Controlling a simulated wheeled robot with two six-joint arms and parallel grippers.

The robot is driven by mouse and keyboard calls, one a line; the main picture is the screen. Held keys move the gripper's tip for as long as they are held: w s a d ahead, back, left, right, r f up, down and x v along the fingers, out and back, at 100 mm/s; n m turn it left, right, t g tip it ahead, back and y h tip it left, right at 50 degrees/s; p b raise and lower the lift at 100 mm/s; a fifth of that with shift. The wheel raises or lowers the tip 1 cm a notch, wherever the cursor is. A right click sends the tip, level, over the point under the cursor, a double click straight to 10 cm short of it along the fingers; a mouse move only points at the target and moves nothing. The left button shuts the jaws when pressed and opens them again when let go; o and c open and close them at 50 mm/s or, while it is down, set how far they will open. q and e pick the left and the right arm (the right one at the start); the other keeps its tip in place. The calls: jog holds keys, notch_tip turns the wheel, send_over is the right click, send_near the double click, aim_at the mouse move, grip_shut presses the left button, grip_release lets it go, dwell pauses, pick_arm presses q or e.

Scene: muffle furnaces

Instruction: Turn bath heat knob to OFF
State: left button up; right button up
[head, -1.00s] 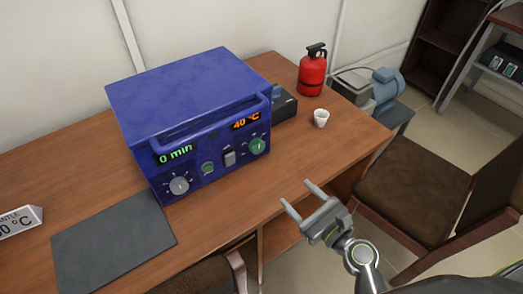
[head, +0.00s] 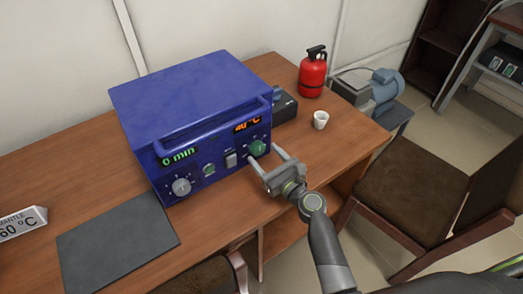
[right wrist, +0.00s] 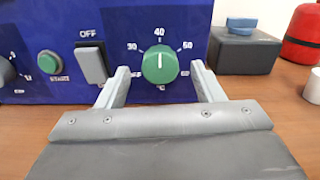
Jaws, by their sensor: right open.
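The blue bath unit (head: 190,110) stands on the wooden desk, its front facing me. Its green heat knob (head: 257,148) is at the right of the front panel. In the right wrist view the green knob (right wrist: 160,62) has its white pointer line straight up toward 40, with 30 and 50 or 60 marks around it. My right gripper (head: 262,160) is open, with one finger on each side of the knob, apparently without touching it. It also shows in the right wrist view (right wrist: 160,88). My left gripper is not in view.
A grey rocker switch (right wrist: 92,64) under an OFF label and a green button (right wrist: 49,62) sit left of the knob. A dark box (head: 284,106), a white cup (head: 321,120) and a red extinguisher (head: 312,74) stand to the right. A grey mat (head: 118,242) lies in front left.

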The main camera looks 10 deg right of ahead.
jog(key=shift+x, duration=1.25)
jog(key=shift+c, duration=0.3)
jog(key=c, duration=0.9)
